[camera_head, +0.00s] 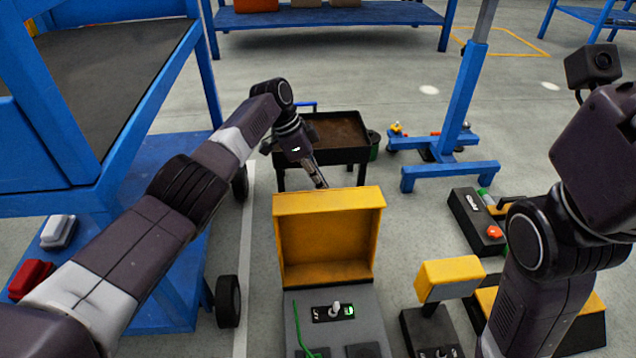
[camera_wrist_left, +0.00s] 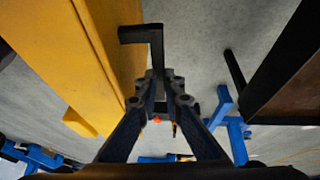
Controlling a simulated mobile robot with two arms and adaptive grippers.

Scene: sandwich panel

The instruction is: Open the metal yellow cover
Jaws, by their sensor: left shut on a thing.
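The yellow metal cover (camera_head: 328,238) stands raised at the back of the grey panel box (camera_head: 365,305), its hollow inside facing me. Under it, a switch (camera_head: 334,309) on the panel's top is uncovered. My left gripper (camera_head: 321,183) is at the cover's top edge, on its far side. In the left wrist view the yellow cover (camera_wrist_left: 88,65) fills the left part, and my left gripper (camera_wrist_left: 158,88) is shut on a black L-shaped handle (camera_wrist_left: 156,48) beside it. The handle is hidden in the head view. My right arm shows at the right, but its gripper is out of view.
A second box with a yellow cover (camera_head: 450,276) stands right of the panel. A black box with a red button (camera_head: 495,232) lies farther right. A black cart with a brown top (camera_head: 338,130) is behind the cover. A blue table frame (camera_head: 150,185) is at left.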

